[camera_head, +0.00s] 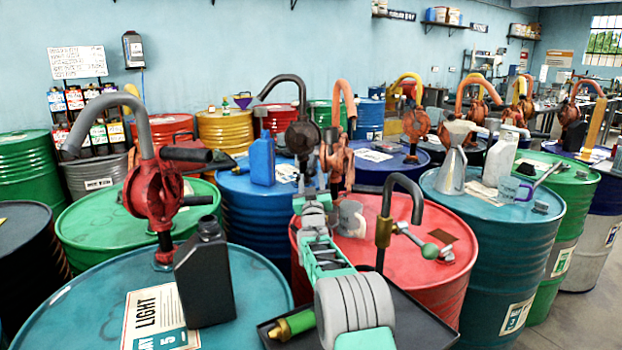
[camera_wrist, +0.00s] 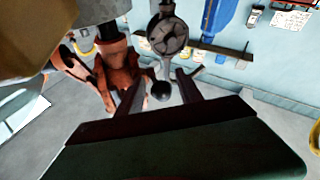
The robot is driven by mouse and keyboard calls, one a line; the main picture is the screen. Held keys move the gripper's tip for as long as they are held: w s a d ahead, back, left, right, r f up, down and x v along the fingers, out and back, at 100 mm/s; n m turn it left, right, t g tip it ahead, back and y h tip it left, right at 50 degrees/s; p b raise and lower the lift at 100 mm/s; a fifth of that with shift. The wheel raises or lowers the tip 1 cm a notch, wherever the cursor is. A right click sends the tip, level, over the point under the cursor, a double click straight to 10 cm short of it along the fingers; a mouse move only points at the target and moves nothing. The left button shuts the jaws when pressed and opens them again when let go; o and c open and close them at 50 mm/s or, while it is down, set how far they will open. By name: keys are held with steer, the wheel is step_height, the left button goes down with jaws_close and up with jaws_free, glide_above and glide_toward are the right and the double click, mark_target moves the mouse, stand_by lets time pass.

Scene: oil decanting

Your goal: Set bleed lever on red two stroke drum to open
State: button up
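The red drum (camera_head: 436,283) stands at the centre right in the head view, beyond my arm. A copper-coloured pump (camera_head: 340,160) with an orange hose rises from its far side, and it also shows at the left in the wrist view (camera_wrist: 112,72). My gripper (camera_wrist: 159,80) points past this pump with its two dark fingers apart. A dark ball knob (camera_wrist: 161,91) shows between the fingers, with gaps on both sides. I cannot tell whether it touches a finger, or which way its lever stands. In the head view my fingertips are hard to make out among the pumps.
A grey mug (camera_head: 351,218) stands on the red drum. A dark bent pipe with a green-knobbed handle (camera_head: 430,250) rises in front of it. A blue drum (camera_head: 250,222) stands behind left, with a blue can (camera_head: 262,160). A black can (camera_head: 205,280) stands on the front-left teal drum (camera_head: 80,310).

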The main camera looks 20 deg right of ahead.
steer(key=shift+o, duration=0.7)
steer(key=shift+a+r, duration=0.1)
steer(key=shift+r, duration=0.3)
steer(key=shift+s, duration=0.1)
steer(key=s+a+b, duration=0.1)
steer(key=s+a, duration=0.3)
steer(key=s, duration=0.8)
steer(key=shift+s+f, duration=0.2)
steer(key=shift+f, duration=0.05)
